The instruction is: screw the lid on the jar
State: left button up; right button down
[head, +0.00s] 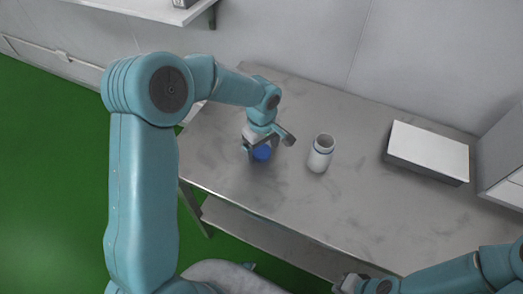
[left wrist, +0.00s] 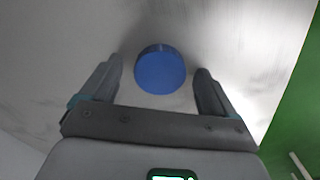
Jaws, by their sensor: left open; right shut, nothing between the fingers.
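A blue round lid (head: 262,153) lies on the metal table. In the left wrist view the lid (left wrist: 160,70) sits between and slightly beyond my two spread fingertips, touching neither as far as I can see. My left gripper (head: 264,146) is open above the lid, and it also shows in the left wrist view (left wrist: 160,82). My right gripper (head: 345,283) is shut and empty at the bottom, in front of the table's edge.
A white-topped box (head: 428,151) lies on the table at the right, beyond the jar. The grey metal table (head: 360,215) is bare in front of the jar. A wall stands behind, with a shelf (head: 150,8) at upper left. Green floor (head: 50,170) shows at left.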

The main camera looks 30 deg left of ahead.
aim_at(262, 151)
pick_arm(q)
jog(key=c, duration=1.1)
notch_tip(262, 151, up, 20)
jog(key=shift+r+p, duration=0.1)
jog(key=shift+p, duration=0.85)
